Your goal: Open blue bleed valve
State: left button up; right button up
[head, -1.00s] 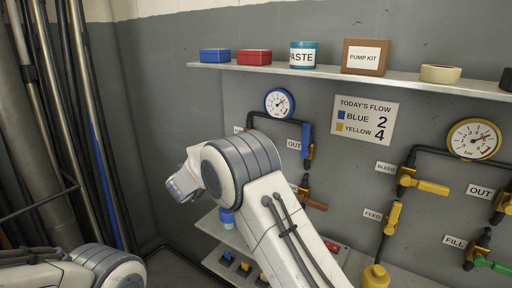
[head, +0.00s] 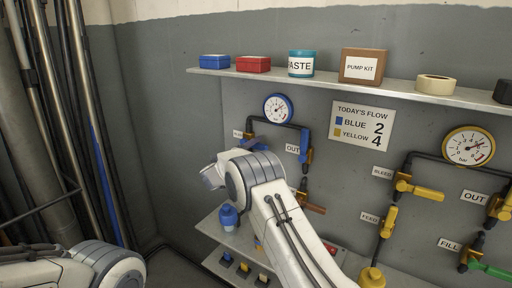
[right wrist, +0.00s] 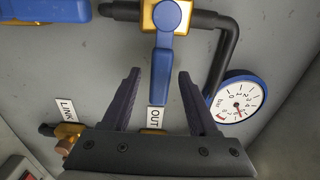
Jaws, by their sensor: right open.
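The blue bleed valve handle (head: 258,144) sits below and left of the blue-rimmed gauge (head: 278,108), beside a small tag, partly hidden by my right arm. In the right wrist view the blue handle (right wrist: 163,65) hangs from a brass body (right wrist: 166,14), crosswise to the black pipe (right wrist: 205,19). My right gripper (right wrist: 158,73) is open, its fingers on either side of the handle. I see gaps on both sides; how deep the handle sits between the fingers is unclear. In the head view the right fingers are hidden behind my arm. My left gripper is out of frame.
A blue OUT handle (head: 305,145) hangs close to the right. Another blue part (right wrist: 45,10) is cut off in the wrist view. Yellow valves (head: 417,190) stand farther right. A shelf (head: 350,82) runs above; a blue bottle (head: 228,217) stands below.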

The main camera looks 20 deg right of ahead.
grip_shut()
dwell(1.4)
